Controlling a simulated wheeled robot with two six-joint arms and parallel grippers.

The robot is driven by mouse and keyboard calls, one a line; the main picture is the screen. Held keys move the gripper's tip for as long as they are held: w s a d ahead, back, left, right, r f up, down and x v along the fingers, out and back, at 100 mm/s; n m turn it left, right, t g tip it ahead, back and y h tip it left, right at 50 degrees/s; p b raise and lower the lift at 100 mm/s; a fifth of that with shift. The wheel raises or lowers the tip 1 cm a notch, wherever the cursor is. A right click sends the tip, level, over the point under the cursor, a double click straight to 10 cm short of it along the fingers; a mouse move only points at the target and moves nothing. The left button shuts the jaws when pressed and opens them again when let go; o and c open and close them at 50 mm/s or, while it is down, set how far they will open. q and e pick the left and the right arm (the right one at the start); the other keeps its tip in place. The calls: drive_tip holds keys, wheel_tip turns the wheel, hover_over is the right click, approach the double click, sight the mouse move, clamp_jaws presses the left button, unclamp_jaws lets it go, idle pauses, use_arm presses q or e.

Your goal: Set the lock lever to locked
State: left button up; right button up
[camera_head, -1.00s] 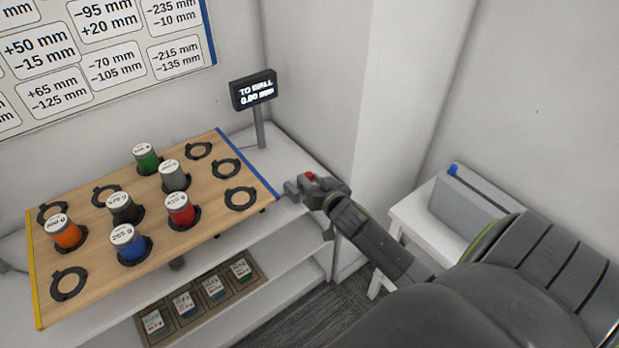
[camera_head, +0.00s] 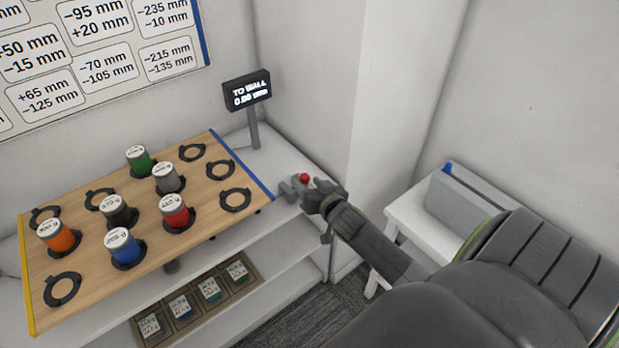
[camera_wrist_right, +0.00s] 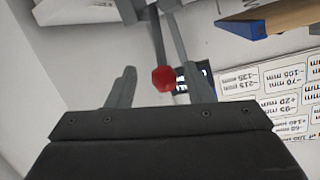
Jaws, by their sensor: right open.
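The lock lever is a thin grey rod (camera_wrist_right: 158,38) with a red knob (camera_wrist_right: 163,78) at its end. In the right wrist view the knob sits between the two fingertips of my right gripper (camera_wrist_right: 161,88), with clear space on both sides. In the head view the red knob (camera_head: 305,178) shows at my right gripper (camera_head: 303,190), beside the right end of the wooden board. The gripper is open. The lever's mount is largely hidden in the head view, and no locked marking is visible. My left gripper is not in view.
The wooden board (camera_head: 85,268) holds several coloured weights and empty black rings. A small display (camera_head: 247,91) reading "TO WALL" stands behind it. A lower shelf carries a tray of cards (camera_head: 254,279). A white wall corner and a side table (camera_head: 408,212) with a grey box are close to my right arm.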

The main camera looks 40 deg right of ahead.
drive_tip(key=b+v, duration=0.1)
drive_tip(key=v, duration=1.6)
drive_tip(key=shift+s, duration=0.2)
drive_tip(key=shift+r, duration=0.1)
drive_tip(key=s+d+f+n+g, duration=0.1)
drive_tip(key=s+d+f+g, duration=0.15)
drive_tip(key=f, duration=1.15)
drive_tip(key=s+d+f+n+g, duration=0.1)
drive_tip(key=s+f+g, duration=0.3)
drive_tip(key=f, duration=1)
drive_tip(key=s+a+f+n+g, duration=0.1)
drive_tip(key=s+a+f+g, duration=0.2)
drive_tip(key=s+f, duration=0.6)
drive_tip(key=s+a+f+n+g+y, duration=0.1)
drive_tip(key=s+a+f+g, duration=0.3)
drive_tip(key=s+f, duration=0.6)
drive_tip(key=s+a, duration=0.2)
drive_tip(key=s, duration=0.1)
drive_tip(key=shift+s+a+f+y, duration=0.2)
drive_tip(key=shift+s+f+y, duration=0.1)
drive_tip(key=shift+s, duration=0.1)
